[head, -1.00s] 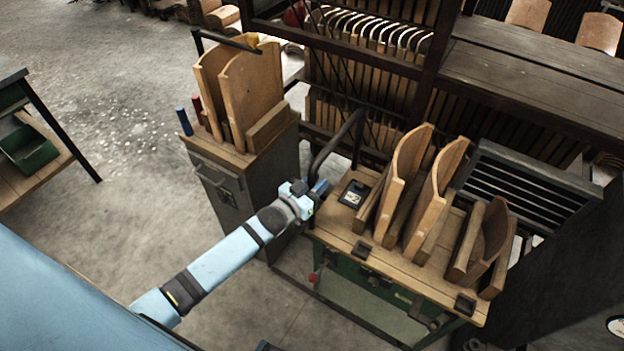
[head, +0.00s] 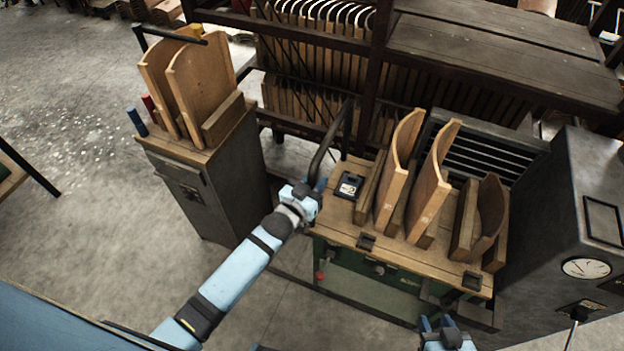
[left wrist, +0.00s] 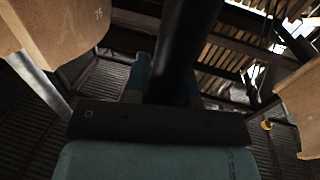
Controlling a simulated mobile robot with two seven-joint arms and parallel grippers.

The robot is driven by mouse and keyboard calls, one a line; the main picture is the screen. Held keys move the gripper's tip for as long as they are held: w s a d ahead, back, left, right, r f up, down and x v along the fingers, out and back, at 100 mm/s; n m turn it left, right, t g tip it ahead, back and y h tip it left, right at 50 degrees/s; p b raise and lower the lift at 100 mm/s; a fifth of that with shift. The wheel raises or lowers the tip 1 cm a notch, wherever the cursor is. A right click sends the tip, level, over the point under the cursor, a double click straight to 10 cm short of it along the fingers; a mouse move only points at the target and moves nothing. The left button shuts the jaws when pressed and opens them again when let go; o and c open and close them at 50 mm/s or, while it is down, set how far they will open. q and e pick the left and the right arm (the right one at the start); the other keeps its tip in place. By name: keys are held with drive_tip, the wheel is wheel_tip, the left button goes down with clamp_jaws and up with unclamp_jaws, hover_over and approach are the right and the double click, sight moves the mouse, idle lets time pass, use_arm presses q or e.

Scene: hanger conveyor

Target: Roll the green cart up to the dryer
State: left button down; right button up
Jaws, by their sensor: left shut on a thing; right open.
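The green cart (head: 375,290) has a wooden top (head: 350,222) carrying several curved wooden panels in slotted blocks. Its dark upright handle (head: 333,140) rises at the left end. My left gripper (head: 314,188) is shut on the handle; the left wrist view shows the dark bar (left wrist: 184,50) between its blue fingers. The dryer (head: 575,235), a dark grey cabinet with a round gauge, stands just right of the cart; the cart's right end hides its lower part, so I cannot tell if they touch. My right gripper (head: 440,328) is open and empty at the bottom edge, in front of the cart.
A grey cabinet (head: 215,190) with wooden panels on top stands left of the cart. A dark rack (head: 490,60) with hanging wooden pieces runs behind. A slatted panel (head: 485,150) stands behind the cart's right end. Open concrete floor (head: 70,220) lies at the left.

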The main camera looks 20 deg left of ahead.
use_arm(q)
drive_tip(key=shift+s+d, duration=0.15)
drive_tip(key=shift+d, duration=0.2)
drive_tip(key=c, duration=1)
unclamp_jaws()
drive_tip(key=shift+d, duration=0.1)
drive_tip(key=shift+o, duration=0.2)
drive_tip(key=shift+d, duration=0.1)
drive_tip(key=b+v, duration=0.1)
drive_tip(key=v, duration=1.2)
drive_tip(key=shift+s+a, duration=0.2)
drive_tip(key=shift+s, duration=0.15)
